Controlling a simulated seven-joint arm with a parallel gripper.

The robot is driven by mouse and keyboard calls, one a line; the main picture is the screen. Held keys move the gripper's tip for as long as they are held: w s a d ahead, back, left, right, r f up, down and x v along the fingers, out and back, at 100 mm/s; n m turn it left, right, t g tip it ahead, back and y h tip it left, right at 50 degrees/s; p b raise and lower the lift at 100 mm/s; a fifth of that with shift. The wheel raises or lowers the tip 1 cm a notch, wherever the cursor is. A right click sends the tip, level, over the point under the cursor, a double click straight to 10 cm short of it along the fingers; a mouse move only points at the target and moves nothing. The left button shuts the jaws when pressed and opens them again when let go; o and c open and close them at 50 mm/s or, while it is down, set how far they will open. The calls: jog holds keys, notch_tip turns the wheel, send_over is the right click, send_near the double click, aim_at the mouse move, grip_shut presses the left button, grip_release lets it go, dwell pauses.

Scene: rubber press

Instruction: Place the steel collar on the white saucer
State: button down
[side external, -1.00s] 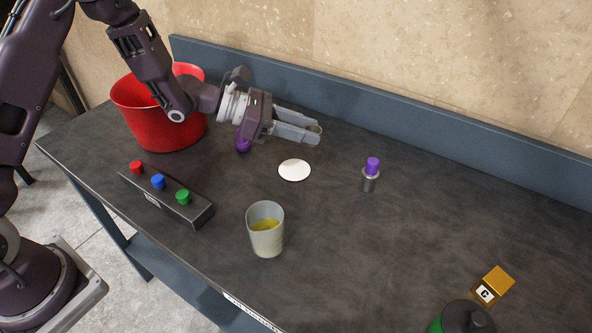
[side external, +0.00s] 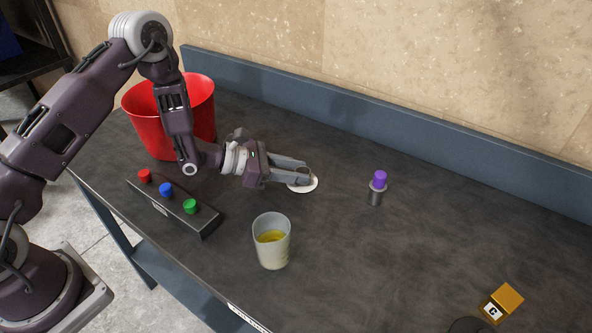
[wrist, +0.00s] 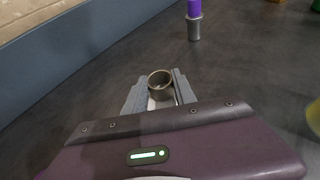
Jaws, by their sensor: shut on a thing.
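The steel collar (wrist: 160,84) is a short, dull metal ring, held between the two fingertips in the wrist view with its opening facing up. My gripper (side external: 304,177) is shut on it, with the fingers low over the white saucer. The white saucer (side external: 314,184) is a small flat disc on the dark table, partly covered by the fingers. A strip of white shows below the collar between the fingers in the wrist view. I cannot tell whether the collar touches the saucer.
A grey post with a purple top (side external: 377,188) stands right of the saucer. A cup of yellow liquid (side external: 272,241) stands in front. A button box (side external: 175,205) and red bucket (side external: 150,130) are to the left. An orange block (side external: 503,301) lies at the far right.

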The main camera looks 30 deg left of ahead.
jog(key=c, duration=1)
grip_release()
jog(key=shift+f, duration=0.1)
